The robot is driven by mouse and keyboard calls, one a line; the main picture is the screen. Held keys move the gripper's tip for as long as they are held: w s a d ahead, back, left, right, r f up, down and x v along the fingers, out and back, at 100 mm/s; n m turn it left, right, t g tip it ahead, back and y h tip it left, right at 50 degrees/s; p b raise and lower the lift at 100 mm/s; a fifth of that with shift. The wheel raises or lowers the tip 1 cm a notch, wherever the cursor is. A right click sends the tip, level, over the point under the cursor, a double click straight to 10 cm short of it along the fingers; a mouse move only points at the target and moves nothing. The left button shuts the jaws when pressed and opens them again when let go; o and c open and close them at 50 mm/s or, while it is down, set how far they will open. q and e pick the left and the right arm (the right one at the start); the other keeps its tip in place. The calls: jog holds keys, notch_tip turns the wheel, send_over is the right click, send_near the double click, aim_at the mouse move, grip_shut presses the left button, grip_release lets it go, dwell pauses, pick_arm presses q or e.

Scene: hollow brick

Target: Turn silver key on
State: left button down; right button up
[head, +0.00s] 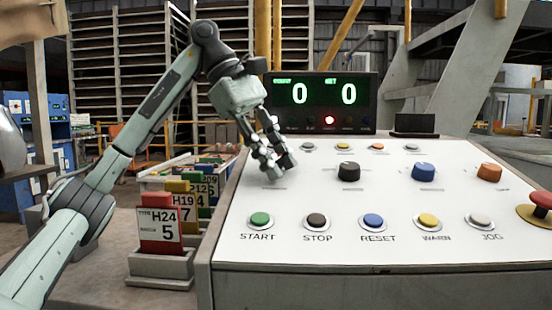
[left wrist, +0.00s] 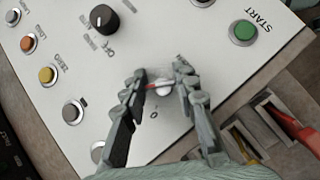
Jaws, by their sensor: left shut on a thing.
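The silver key (left wrist: 161,89) sits in the white panel's face in the left wrist view, with a red mark on it. My left gripper (head: 276,166) reaches down onto the left part of the panel (head: 320,190) in the head view. In the left wrist view the fingers of the left gripper (left wrist: 161,72) stand on both sides of the key and are shut on it. In the head view the fingers hide the key. How far the key is turned is hard to tell. My right gripper is not in view.
Close to the left gripper is a black knob (head: 348,171); blue (head: 424,172) and orange (head: 489,173) knobs are farther right. A front row holds several buttons, with START (head: 261,220) nearest. A display (head: 320,104) stands behind. Card holders (head: 160,266) stand left of the panel.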

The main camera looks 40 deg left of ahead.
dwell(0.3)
pick_arm(q)
jog(key=c, duration=1.2)
grip_release()
jog(key=shift+o, duration=0.2)
jog(key=v, duration=1.2)
